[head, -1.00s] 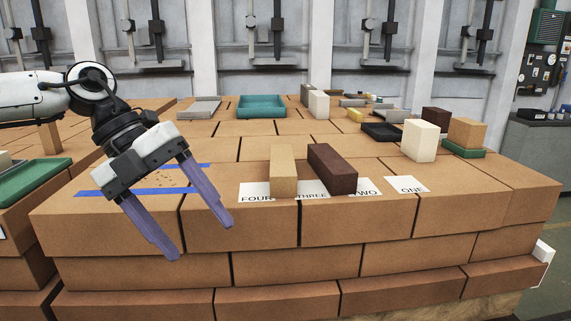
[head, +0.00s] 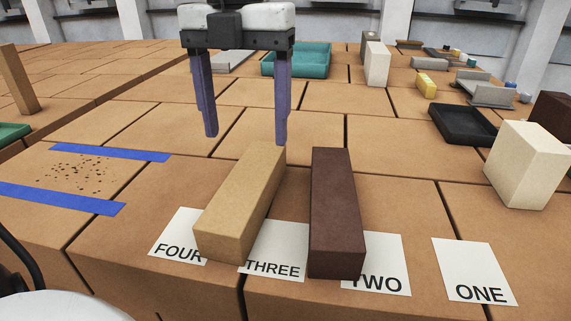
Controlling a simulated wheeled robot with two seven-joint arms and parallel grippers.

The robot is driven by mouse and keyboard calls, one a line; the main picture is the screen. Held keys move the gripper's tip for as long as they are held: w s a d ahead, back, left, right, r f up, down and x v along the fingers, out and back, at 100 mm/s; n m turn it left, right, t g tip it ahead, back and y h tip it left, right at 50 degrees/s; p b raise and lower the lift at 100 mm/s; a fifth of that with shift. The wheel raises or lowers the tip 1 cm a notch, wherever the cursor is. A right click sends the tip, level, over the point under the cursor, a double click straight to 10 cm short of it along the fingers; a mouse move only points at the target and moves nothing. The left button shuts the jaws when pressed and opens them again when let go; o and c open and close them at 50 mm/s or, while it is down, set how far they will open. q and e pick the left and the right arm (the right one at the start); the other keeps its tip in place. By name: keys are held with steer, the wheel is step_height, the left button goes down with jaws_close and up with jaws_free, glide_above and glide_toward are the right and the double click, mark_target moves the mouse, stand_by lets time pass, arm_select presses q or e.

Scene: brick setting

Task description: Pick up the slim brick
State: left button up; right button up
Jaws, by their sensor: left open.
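A long tan brick (head: 240,205) lies across the edges of the cards marked FOUR (head: 178,238) and THREE (head: 285,250). A long dark brown brick (head: 336,215) lies to its right, between THREE and the card marked TWO (head: 385,255). The two are close in width, and I cannot tell for sure which is the slim one. My left gripper (head: 246,139) is open and empty, its purple fingers pointing down. It shows at the far end of the tan brick, apart from it. My right gripper is not in view.
A card marked ONE (head: 474,270) lies to the right, with a cream block (head: 528,160) behind it. A black tray (head: 463,125) and teal tray (head: 297,62) stand farther back. Blue tape strips (head: 110,152) flank dark specks at left.

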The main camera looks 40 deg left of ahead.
mark_target(248, 177)
arm_select(q)
steer(key=f, duration=0.3)
steer(key=shift+s+f, duration=0.35)
steer(key=shift+s, duration=0.05)
steer(key=shift+s+f, duration=0.1)
steer(key=shift+f, duration=0.25)
steer(key=f, duration=0.5)
steer(key=shift+d+p, duration=0.25)
steer(key=shift+p, duration=0.15)
steer(key=shift+f, duration=0.3)
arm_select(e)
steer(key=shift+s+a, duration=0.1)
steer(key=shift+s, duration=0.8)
arm_select(q)
steer(key=shift+c, duration=0.4)
steer(key=c, duration=1.4)
steer(key=shift+r, duration=0.1)
steer(key=shift+c, duration=0.8)
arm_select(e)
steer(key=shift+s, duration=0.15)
arm_select(q)
steer(key=shift+r, duration=0.1)
